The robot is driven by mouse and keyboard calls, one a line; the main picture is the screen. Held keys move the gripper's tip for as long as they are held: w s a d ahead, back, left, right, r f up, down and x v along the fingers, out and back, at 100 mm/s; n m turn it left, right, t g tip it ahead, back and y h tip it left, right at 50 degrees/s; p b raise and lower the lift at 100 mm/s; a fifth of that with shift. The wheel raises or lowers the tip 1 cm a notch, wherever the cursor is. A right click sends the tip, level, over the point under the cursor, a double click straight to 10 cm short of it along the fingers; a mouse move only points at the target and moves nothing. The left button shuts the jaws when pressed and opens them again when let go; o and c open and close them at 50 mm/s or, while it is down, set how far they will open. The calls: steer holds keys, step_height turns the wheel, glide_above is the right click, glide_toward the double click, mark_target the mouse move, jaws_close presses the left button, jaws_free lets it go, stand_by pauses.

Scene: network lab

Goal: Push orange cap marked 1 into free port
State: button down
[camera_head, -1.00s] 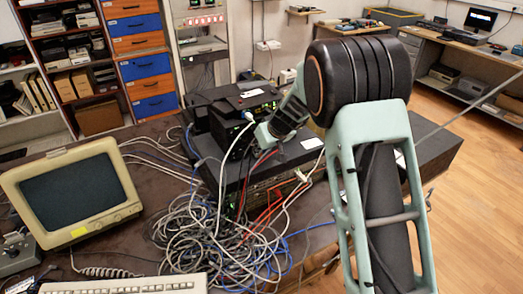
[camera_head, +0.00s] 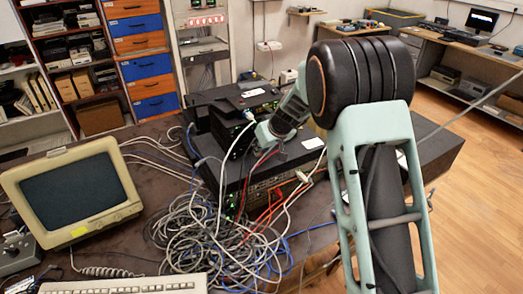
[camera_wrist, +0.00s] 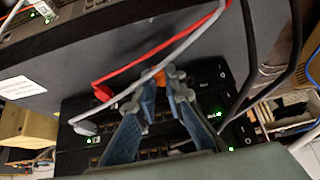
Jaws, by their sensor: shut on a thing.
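In the wrist view my gripper (camera_wrist: 162,90) has two blue fingers closed on the orange cap (camera_wrist: 157,74). Only a small orange part of the cap shows between the fingertips, and its mark cannot be read. The fingertips are at the black network unit (camera_wrist: 205,75). The fingers hide the port in front of them, so I cannot tell whether the cap touches it. In the head view my arm reaches over the dark equipment, and the fingers are hidden.
A red cable (camera_wrist: 150,57) and a grey cable (camera_wrist: 185,45) cross close to the fingers. Black cables (camera_wrist: 250,60) hang to the right. In the head view a tangle of cables (camera_head: 215,235) lies in front of the stacked units, beside the old monitor (camera_head: 72,190).

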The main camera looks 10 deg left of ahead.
steer(key=shift+w+a, duration=0.45)
steer(key=shift+w, duration=0.15)
stand_by(1.3)
steer(key=c, duration=1.9)
jaws_free()
